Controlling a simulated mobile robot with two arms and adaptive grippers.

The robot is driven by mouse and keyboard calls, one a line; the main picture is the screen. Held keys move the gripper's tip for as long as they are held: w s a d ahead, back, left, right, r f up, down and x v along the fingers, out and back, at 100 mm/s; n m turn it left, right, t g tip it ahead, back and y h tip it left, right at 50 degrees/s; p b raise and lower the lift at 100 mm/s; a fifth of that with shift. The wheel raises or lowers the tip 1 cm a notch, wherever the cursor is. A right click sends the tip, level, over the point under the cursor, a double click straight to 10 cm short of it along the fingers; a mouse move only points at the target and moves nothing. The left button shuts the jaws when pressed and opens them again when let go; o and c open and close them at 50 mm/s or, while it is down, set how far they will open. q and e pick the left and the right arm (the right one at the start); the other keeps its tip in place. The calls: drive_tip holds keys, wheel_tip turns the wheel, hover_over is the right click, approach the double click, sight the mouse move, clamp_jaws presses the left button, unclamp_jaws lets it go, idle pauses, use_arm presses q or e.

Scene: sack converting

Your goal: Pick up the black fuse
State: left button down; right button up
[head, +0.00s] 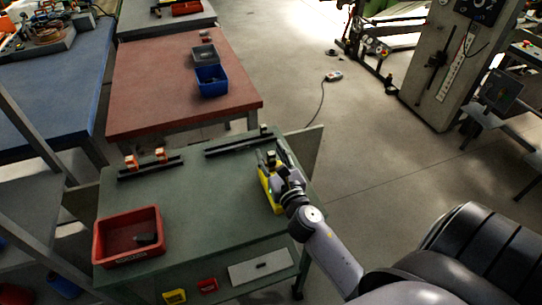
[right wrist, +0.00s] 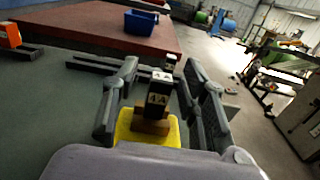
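A black fuse (right wrist: 157,97) with a white top and pale lettering stands upright in a brown holder (right wrist: 151,123) on a yellow base in the right wrist view. My right gripper (right wrist: 160,80) is open, with one finger on each side of the fuse and a visible gap to each. In the head view the right gripper (head: 277,158) is over the yellow base (head: 266,191) at the right of the green table; it mostly hides the fuse there. My left gripper is not in view.
A black rail (head: 225,146) with a small dark block (head: 263,129) lies behind the gripper. Another rail (head: 150,168) carries two orange-red blocks (head: 131,162). A red bin (head: 103,247) holding a dark piece (head: 147,239) stands front left. The table's middle (head: 205,195) is clear.

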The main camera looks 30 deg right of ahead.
clamp_jaws()
idle(0.6)
wheel_tip(320, 180, up, 10)
drive_tip(key=p, duration=0.5)
drive_tip(key=shift+r, duration=0.15)
wheel_tip(320, 180, up, 9)
drive_tip(key=p, duration=0.2)
hover_over(271, 153)
drive_tip(key=shift+r, duration=0.4)
